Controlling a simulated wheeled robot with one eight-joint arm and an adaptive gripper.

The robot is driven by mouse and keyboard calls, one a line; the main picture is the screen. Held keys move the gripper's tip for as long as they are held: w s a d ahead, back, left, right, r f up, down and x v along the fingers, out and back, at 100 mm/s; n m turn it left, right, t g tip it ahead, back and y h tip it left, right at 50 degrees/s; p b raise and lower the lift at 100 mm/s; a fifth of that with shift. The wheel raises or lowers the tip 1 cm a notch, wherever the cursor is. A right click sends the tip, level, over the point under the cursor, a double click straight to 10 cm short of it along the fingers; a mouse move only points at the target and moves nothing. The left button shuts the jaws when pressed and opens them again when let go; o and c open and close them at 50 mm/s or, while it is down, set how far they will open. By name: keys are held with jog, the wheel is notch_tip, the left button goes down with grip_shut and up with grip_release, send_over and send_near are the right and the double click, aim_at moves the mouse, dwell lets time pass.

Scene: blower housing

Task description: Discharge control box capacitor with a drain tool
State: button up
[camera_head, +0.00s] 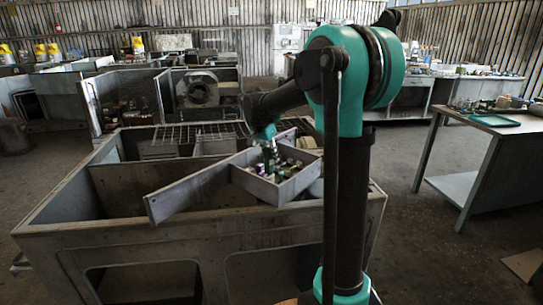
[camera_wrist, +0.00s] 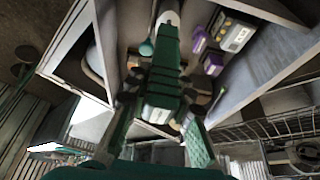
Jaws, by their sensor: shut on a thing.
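The control box (camera_head: 262,187) is an open grey tray of small parts, set on the large blower housing (camera_head: 75,238). In the head view my gripper (camera_head: 270,152) points down into the box near its back left wall. In the wrist view my gripper (camera_wrist: 166,92) is shut on a green tool (camera_wrist: 166,58) with a pale round end, which I take to be the drain tool. Its pale end reaches toward the box floor; contact is unclear. Purple-sided parts (camera_wrist: 199,40) and a pale labelled block (camera_wrist: 232,36) lie beside the tool. I cannot tell which part is the capacitor.
A long grey panel (camera_head: 188,192) extends left from the box. A wire rack (camera_head: 200,133) lies behind it on the housing. A workbench (camera_head: 490,125) with a green tray (camera_head: 495,120) stands right. Open floor lies between housing and bench.

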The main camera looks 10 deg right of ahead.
jog(key=shift+f, duration=0.35)
dwell(1.9)
dwell(0.4)
jog(key=shift+r, duration=3.55)
